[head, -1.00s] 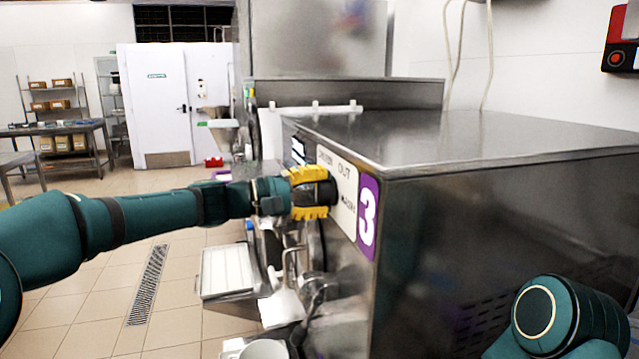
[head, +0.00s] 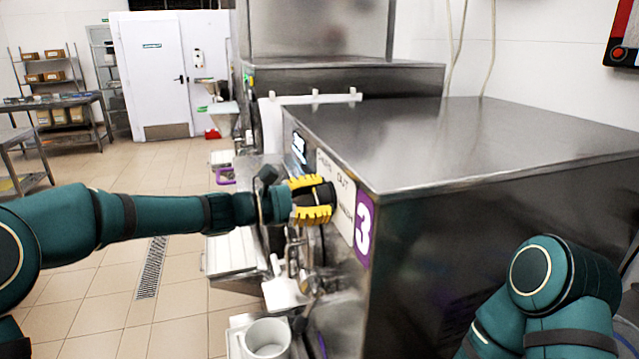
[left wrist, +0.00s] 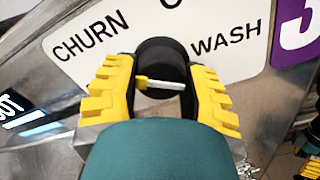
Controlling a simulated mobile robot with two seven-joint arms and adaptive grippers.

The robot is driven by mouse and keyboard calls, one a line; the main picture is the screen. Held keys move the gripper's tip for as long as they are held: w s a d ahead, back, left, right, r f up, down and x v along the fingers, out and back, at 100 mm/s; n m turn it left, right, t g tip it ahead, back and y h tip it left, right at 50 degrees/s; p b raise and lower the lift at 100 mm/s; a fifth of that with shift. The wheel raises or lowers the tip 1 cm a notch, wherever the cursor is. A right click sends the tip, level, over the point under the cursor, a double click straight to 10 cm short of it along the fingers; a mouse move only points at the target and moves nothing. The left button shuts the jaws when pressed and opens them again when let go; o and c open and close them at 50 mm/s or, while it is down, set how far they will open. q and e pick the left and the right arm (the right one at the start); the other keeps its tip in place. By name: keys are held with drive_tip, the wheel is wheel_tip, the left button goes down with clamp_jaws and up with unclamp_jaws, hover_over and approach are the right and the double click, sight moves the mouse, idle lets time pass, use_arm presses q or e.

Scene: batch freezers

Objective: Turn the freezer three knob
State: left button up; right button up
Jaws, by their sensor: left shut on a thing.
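Freezer three (head: 500,140) is the steel machine at the right, with a purple "3" label (head: 364,228) on its front. In the left wrist view, its round black knob (left wrist: 160,55) sits on a white panel marked "CHURN" and "WASH"; the top word is cut off. My left gripper (head: 312,201) is at this front panel. In the left wrist view its yellow ridged fingers (left wrist: 160,85) are on both sides of the knob, shut on it. A small yellow and white bar lies across the knob's lower part.
A white cup (head: 268,338) stands below the freezer's front, near a steel spout and a white tray (head: 232,252). More steel machines stand behind. The tiled floor at the left is open, with a drain grate (head: 151,268). A red and black wall box (head: 622,40) hangs at upper right.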

use_arm(q)
drive_tip(key=n+p, duration=0.4)
drive_tip(key=p, duration=0.1)
drive_tip(key=shift+s+r+n, duration=0.1)
drive_tip(key=shift+r+n, duration=0.15)
drive_tip(key=shift+n, duration=0.15)
drive_tip(key=shift+d+f+n+p, duration=0.1)
drive_tip(key=shift+f+n+p, duration=0.05)
drive_tip(key=shift+n+p, duration=0.9)
drive_tip(key=o, duration=1.2)
drive_tip(key=shift+f, duration=0.1)
drive_tip(key=v, duration=1.2)
